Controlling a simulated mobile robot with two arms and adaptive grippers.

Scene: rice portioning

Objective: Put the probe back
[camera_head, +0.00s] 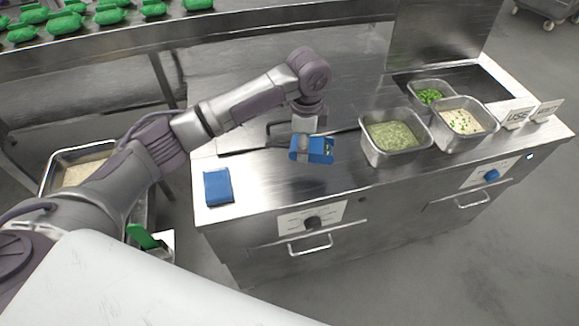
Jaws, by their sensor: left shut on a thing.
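My left gripper (303,144) is over the steel counter, near its left-middle part. It is shut on a small blue device, which looks like the probe (322,150); the fingers cover part of it. It appears to be held just above the counter, though the exact gap cannot be told. A flat blue block (218,187) lies on the counter's left end, apart from the gripper; whether it is the probe's holder cannot be told. My right gripper is not in view.
Steel pans with green mash (394,137), a pale garnished food (462,122) and chopped greens (430,95) sit at the counter's right. Small signs (517,113) stand beyond. A rice pan (80,170) is at left. The counter's front middle is bare.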

